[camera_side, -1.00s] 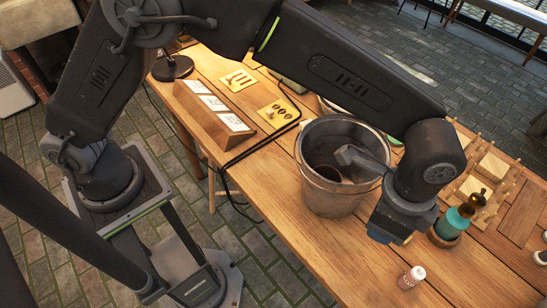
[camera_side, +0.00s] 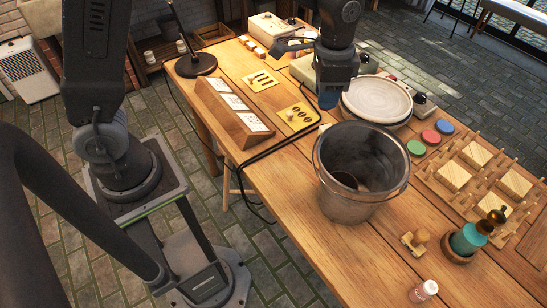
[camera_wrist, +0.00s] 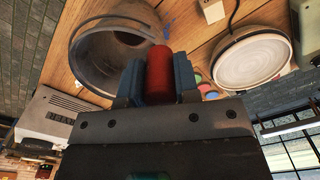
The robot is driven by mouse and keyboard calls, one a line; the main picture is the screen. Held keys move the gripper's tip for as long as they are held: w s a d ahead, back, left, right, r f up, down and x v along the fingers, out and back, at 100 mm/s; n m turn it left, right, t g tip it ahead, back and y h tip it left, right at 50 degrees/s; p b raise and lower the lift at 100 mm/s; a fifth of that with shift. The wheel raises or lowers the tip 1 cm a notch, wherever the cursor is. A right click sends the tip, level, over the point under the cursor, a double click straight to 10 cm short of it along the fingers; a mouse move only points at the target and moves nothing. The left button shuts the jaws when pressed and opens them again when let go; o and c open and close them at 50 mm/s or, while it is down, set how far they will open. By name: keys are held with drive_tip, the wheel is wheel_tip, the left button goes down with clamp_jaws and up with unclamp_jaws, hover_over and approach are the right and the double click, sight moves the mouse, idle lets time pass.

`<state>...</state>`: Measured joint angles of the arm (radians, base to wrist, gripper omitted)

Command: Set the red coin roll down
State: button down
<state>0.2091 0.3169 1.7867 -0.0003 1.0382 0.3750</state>
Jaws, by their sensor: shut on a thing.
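In the wrist view the red coin roll (camera_wrist: 158,72) is a red cylinder between the blue fingers of my gripper (camera_wrist: 157,76), which is shut on it. In the side view my gripper (camera_side: 329,98) points down over the table, behind the bucket and just left of the white plate. The coin roll cannot be made out in the side view. I cannot tell how high it is above the table.
A metal bucket (camera_side: 335,190) stands in front of my gripper. The white plate (camera_side: 352,103) is close on its right. Yellow plaques (camera_side: 287,112) and a card stand (camera_side: 222,118) lie left. Paint discs (camera_side: 431,137) and a pegged rack (camera_side: 437,181) are right.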

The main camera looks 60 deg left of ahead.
drive_tip(key=s+a+n, duration=0.4)
drive_tip(key=s+a, duration=0.1)
drive_tip(key=a, duration=0.5)
drive_tip(key=s+a+f+n, duration=0.1)
drive_tip(key=s+a+n, duration=0.3)
drive_tip(key=a, duration=0.6)
drive_tip(key=shift+s+a, duration=0.2)
drive_tip(key=shift+s, duration=0.4)
drive_tip(key=c, duration=1.9)
unclamp_jaws()
drive_tip(key=shift+s+a+f+n, duration=0.3)
drive_tip(key=shift+s+a+f, duration=0.1)
drive_tip(key=shift+s, duration=0.1)
drive_tip(key=shift+o, duration=0.2)
wheel_tip(320, 180, down, 10)
drive_tip(key=w+d+f, duration=0.1)
drive_tip(key=d+f, duration=0.1)
drive_tip(key=d, duration=0.1)
drive_tip(key=w+d+f, duration=0.2)
drive_tip(key=d+f, duration=0.1)
drive_tip(key=d, duration=0.1)
drive_tip(key=w+d+f, duration=0.2)
drive_tip(key=d, duration=0.1)
drive_tip(key=shift+w+d+f, duration=0.2)
drive_tip(key=shift+d+f, duration=0.15)
drive_tip(key=shift+d, duration=0.05)
drive_tip(key=shift+f, duration=1.95)
